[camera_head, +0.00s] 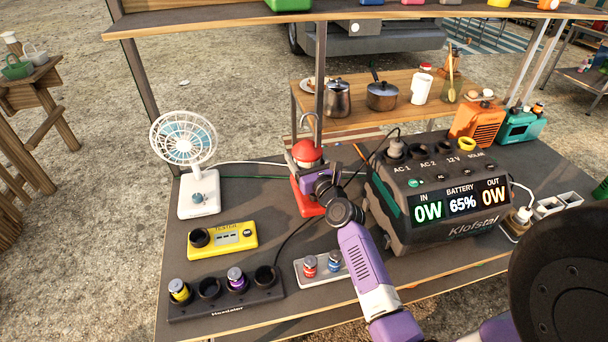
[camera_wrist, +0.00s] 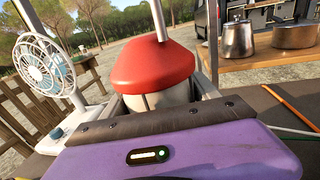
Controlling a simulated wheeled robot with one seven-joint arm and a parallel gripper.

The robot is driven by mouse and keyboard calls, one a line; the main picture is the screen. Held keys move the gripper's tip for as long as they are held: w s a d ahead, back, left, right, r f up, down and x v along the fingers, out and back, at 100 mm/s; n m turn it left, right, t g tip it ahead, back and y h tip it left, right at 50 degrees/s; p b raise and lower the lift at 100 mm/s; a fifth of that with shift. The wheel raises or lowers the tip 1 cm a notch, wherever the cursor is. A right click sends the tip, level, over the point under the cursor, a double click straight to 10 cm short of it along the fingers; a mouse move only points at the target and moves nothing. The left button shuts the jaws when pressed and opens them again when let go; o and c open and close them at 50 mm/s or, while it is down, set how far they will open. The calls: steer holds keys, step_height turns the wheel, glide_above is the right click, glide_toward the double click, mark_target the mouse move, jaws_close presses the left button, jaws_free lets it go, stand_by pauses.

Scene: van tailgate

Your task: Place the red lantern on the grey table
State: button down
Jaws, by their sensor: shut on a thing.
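The red lantern (camera_head: 306,152) is upright at the back middle of the dark grey table (camera_head: 265,228), with a red top, a pale globe, a red base and a wire handle. My purple gripper (camera_head: 313,182) is shut on it from the near side, at about mid height. In the wrist view the lantern's red cap (camera_wrist: 152,65) and part of its globe stand just beyond the gripper's dark edge (camera_wrist: 155,121). The gripper hides the lantern's lower part there. I cannot tell whether its base touches the tabletop or is slightly above it.
A white fan (camera_head: 186,150) and yellow meter (camera_head: 222,240) stand left of the lantern. A charger with batteries (camera_head: 225,295) and a small grey tray (camera_head: 312,281) are nearer. A large power station (camera_head: 440,190) is right. A shelf post (camera_head: 320,75) rises behind the lantern.

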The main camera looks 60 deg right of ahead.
mark_target(304, 168)
steer(key=shift+f+b, duration=1.8)
steer(key=shift+f, duration=0.25)
steer(key=shift+f, duration=0.2)
steer(key=shift+c, duration=0.9)
jaws_free()
steer(key=shift+s+r, duration=0.1)
steer(key=shift+r, duration=0.05)
steer(key=v, duration=1.1)
steer(key=shift+s+a+b, duration=0.25)
steer(key=shift+a+b, duration=0.1)
steer(key=shift+b, duration=0.05)
